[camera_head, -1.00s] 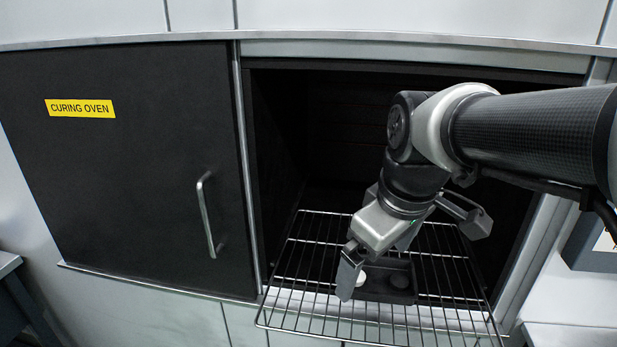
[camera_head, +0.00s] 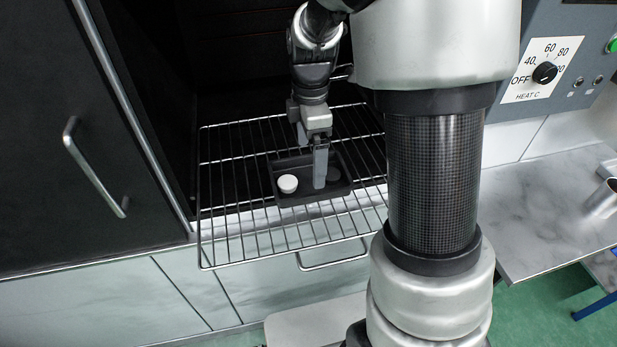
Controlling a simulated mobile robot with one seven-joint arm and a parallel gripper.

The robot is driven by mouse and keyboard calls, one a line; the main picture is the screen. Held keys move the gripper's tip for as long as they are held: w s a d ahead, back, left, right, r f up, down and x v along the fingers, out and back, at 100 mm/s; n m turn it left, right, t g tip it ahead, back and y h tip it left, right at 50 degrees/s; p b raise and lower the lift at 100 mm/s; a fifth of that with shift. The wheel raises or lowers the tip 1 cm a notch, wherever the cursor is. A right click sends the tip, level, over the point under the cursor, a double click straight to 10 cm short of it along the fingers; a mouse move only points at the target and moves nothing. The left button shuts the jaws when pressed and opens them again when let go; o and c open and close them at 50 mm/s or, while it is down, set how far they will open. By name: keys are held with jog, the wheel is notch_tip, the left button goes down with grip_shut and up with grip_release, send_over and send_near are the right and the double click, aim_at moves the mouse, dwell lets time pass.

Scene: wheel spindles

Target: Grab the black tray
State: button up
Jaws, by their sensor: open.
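The black tray (camera_head: 300,198) sits on a wire rack (camera_head: 225,222) that sticks out of the open oven. A round white piece (camera_head: 287,184) lies in the left part of the tray. A dark round shape shows in its right part. My gripper (camera_head: 320,178) points down over the tray, with a finger in front of its middle and right part.
The dark oven door (camera_head: 70,140) with a metal handle (camera_head: 88,170) is at the left. A heat dial (camera_head: 544,73) is on the panel at upper right. A marble-look counter (camera_head: 560,200) holds a metal cylinder (camera_head: 603,198) at the right. My arm hides the rack's right side.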

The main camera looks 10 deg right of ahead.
aim_at(310, 183)
notch_tip(310, 183, down, 5)
jog(key=shift+s+a+f, duration=0.1)
jog(key=shift+f, duration=0.05)
jog(key=c, duration=0.8)
